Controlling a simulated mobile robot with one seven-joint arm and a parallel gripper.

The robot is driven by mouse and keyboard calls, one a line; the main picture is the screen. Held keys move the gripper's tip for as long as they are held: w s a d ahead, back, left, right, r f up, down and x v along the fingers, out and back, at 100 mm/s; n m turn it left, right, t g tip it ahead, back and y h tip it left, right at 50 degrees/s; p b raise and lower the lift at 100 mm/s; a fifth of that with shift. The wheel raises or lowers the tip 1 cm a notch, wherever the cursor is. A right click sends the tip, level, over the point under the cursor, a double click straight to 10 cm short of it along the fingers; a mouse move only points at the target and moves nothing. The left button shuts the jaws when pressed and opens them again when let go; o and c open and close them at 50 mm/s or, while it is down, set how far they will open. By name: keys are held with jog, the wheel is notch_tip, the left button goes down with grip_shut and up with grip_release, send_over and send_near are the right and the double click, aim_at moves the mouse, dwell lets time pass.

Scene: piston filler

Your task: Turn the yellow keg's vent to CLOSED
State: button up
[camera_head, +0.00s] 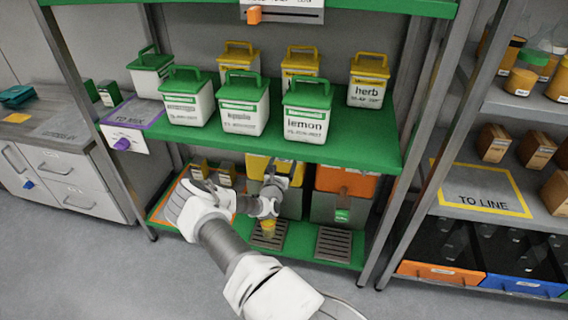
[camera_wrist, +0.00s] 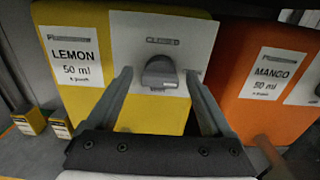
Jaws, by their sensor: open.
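The yellow keg (camera_wrist: 75,40) carries a LEMON 50 ml label in the wrist view. On its light plate (camera_wrist: 195,45) is a grey vent knob (camera_wrist: 159,72) below a word that seems to read CLOSED. The way the knob points is hard to tell. My gripper (camera_wrist: 158,75) is open, with one finger to each side of the knob. I cannot tell whether either finger touches it. In the head view the yellow keg (camera_head: 258,166) stands on the low shelf, partly hidden by my gripper (camera_head: 272,180) and arm.
An orange MANGO keg (camera_wrist: 268,75) stands close on the right; it also shows in the head view (camera_head: 345,181). Small yellow boxes (camera_wrist: 30,122) sit at the left. The green shelf (camera_head: 350,150) with lidded canisters is just above my gripper. A drip grate (camera_head: 333,243) lies below the orange keg.

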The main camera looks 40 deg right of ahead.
jog(key=shift+w+d, duration=0.15)
jog(key=shift+c, duration=0.3)
grip_shut()
